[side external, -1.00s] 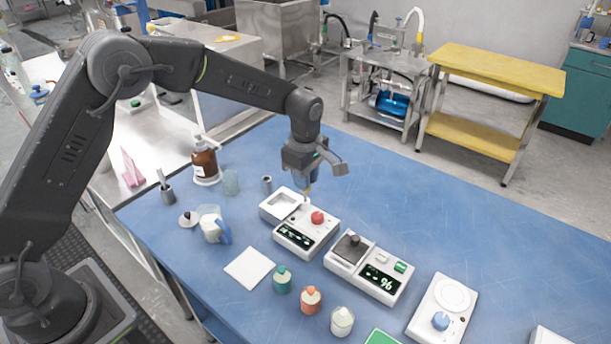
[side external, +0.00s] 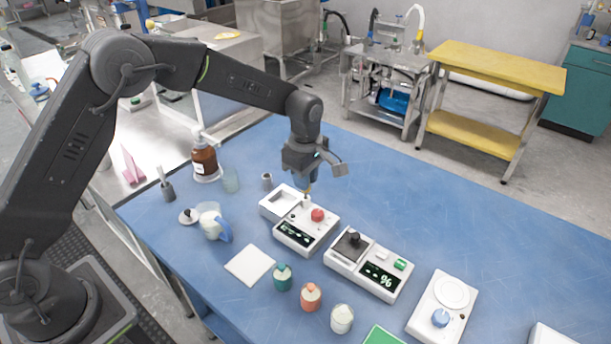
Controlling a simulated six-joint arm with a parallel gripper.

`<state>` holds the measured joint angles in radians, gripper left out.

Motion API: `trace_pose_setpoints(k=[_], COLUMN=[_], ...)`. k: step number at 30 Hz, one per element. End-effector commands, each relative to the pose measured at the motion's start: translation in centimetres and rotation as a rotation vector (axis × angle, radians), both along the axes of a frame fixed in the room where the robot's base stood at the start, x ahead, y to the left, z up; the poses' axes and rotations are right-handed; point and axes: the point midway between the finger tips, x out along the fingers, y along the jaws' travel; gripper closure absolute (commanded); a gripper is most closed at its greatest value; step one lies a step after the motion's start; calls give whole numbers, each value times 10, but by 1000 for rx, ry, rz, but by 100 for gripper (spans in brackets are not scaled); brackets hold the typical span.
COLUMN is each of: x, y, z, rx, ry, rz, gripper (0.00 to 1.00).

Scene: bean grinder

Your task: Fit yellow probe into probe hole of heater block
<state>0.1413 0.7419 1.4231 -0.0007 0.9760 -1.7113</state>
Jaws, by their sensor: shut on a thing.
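My gripper (side external: 308,188) points down over the back part of a white device with a red knob, a dark display and a square recess, which looks like the heater block (side external: 284,200). The gripper is shut on the yellow probe (side external: 307,194), of which only a small orange-yellow bit shows below the fingers. The probe's lower end is at or just above the device's top, near a small white raised part left of the red knob (side external: 317,215). The probe hole is too small to make out, and I cannot tell whether the tip is in it.
A white device with a % display (side external: 368,264) stands to the right, and a scale-like device (side external: 442,308) beyond it. A brown pump bottle (side external: 204,160) stands behind left. The right back of the blue table is clear.

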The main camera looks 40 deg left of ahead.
Motion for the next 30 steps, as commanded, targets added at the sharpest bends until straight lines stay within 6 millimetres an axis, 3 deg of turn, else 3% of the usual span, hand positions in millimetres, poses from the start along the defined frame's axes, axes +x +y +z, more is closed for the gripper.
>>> trace_pose_setpoints(k=[30], x=[0], y=[0], z=[-9], rx=[0], ry=[1], rz=[0], gripper=[100])
